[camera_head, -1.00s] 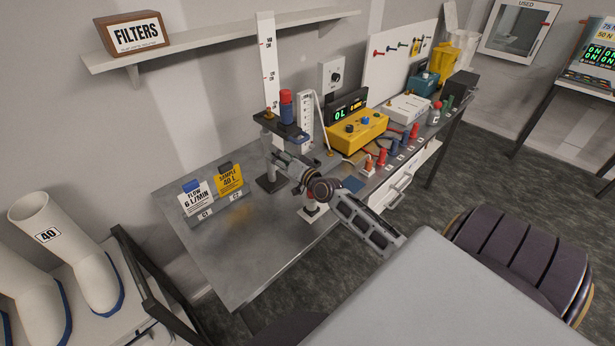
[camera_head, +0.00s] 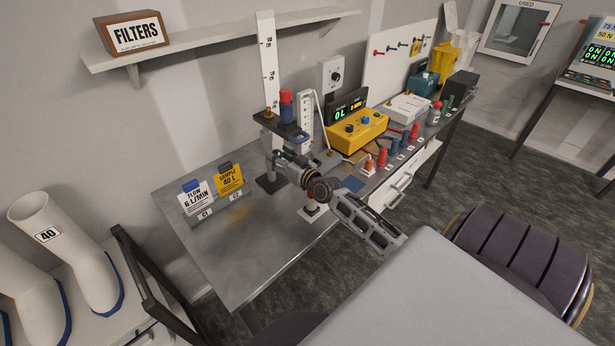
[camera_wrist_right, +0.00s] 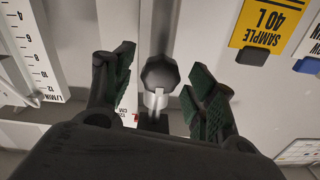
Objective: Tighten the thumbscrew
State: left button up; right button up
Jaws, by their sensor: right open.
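The thumbscrew (camera_wrist_right: 160,73) shows in the right wrist view as a dark, lobed knob on a light shank, in front of a grey upright. My right gripper (camera_wrist_right: 162,82) is open, with one dark green-padded finger on each side of the knob and a visible gap to both. In the head view my right gripper (camera_head: 273,159) is at the stand near the back of the bench, below the small dark platform (camera_head: 281,125). The gripper and stand hide the thumbscrew there. My left gripper is not in view.
A yellow box (camera_head: 357,131) and several small fittings are to the right. Two cards, FLOW (camera_head: 197,198) and SAMPLE (camera_head: 229,179), stand left. The front left bench (camera_head: 245,255) is clear.

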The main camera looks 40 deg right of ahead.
jog(key=shift+n, duration=3)
jog(key=s+b, duration=0.3)
jog(key=s, duration=1)
jog(key=shift+s+d, duration=0.4)
jog(key=shift+d, duration=0.05)
